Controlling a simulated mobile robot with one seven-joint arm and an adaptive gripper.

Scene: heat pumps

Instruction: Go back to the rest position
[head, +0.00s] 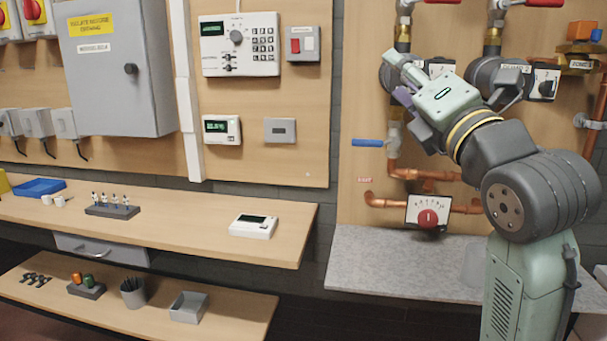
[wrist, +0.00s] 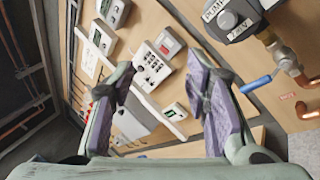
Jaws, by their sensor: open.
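My gripper (wrist: 165,105) is open and empty in the wrist view, its two purple-padded fingers wide apart. Between and beyond the fingers the wall controls show, tilted in the picture. In the head view my gripper (head: 400,90) is at the right, raised in front of the wooden pipe board (head: 362,110), near the pumps. It hides part of the pump and pipes behind it. My arm bends up from the lower right.
A blue-handled valve (head: 369,143) and a red-knobbed dial (head: 428,217) are on the pipes below my gripper. A grey slab (head: 400,265) below is mostly bare. A wooden shelf (head: 190,232) at left holds a white device (head: 254,226). A grey cabinet (head: 117,85) hangs above.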

